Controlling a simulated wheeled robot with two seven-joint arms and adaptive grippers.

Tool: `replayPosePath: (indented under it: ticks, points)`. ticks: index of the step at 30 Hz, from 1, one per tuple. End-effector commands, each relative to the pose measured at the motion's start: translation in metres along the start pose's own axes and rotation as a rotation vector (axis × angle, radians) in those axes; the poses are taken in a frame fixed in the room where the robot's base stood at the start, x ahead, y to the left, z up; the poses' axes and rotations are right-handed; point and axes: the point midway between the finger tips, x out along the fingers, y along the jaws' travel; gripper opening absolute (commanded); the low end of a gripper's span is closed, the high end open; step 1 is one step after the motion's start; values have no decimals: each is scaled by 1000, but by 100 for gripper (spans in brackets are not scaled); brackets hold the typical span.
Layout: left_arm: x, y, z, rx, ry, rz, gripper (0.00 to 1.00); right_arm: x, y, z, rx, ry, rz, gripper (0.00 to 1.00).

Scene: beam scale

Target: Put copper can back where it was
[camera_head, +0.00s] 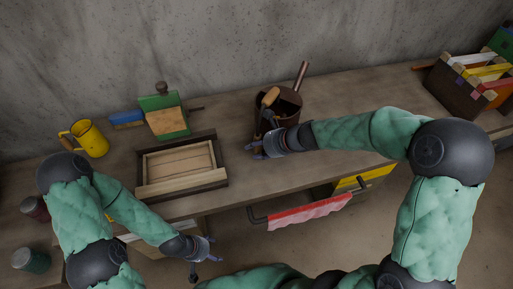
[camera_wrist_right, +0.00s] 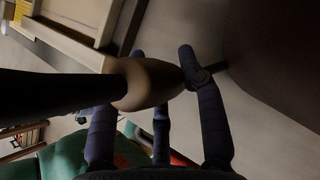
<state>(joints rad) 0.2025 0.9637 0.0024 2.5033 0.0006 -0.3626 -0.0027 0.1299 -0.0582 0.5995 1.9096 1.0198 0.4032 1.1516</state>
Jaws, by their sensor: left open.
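The copper can (camera_head: 288,104), dark brown with a long thin spout and a tan wooden grip, stands on the workbench right of the wooden tray. My right gripper (camera_head: 258,150) is at its near left side and hides part of it. In the right wrist view a tan wooden grip (camera_wrist_right: 150,84) on a dark bar lies across my right gripper's fingers (camera_wrist_right: 165,60). I cannot tell whether they press on it. My left gripper (camera_head: 207,250) is open and empty, low in front of the bench, apart from the can.
A framed wooden tray (camera_head: 181,158) lies on the workbench (camera_head: 330,95). A yellow mug (camera_head: 91,139) and a green block-like stand (camera_head: 163,116) are behind and left. A crate of coloured pieces (camera_head: 468,92) is far right. A red cloth (camera_head: 310,212) hangs on the front rail.

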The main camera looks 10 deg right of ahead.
Motion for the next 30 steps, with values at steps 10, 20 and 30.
replayPosePath:
  ticks: [10,20,30]
  points:
    - [0,0,0,0,0,0,73,0,0,0,1,0,0,65]
    - [-14,5,1,0,0,0,73,-24,-1,4,1,0,-2,65]
    - [-48,17,2,0,0,0,73,-91,-1,4,3,0,-4,65]
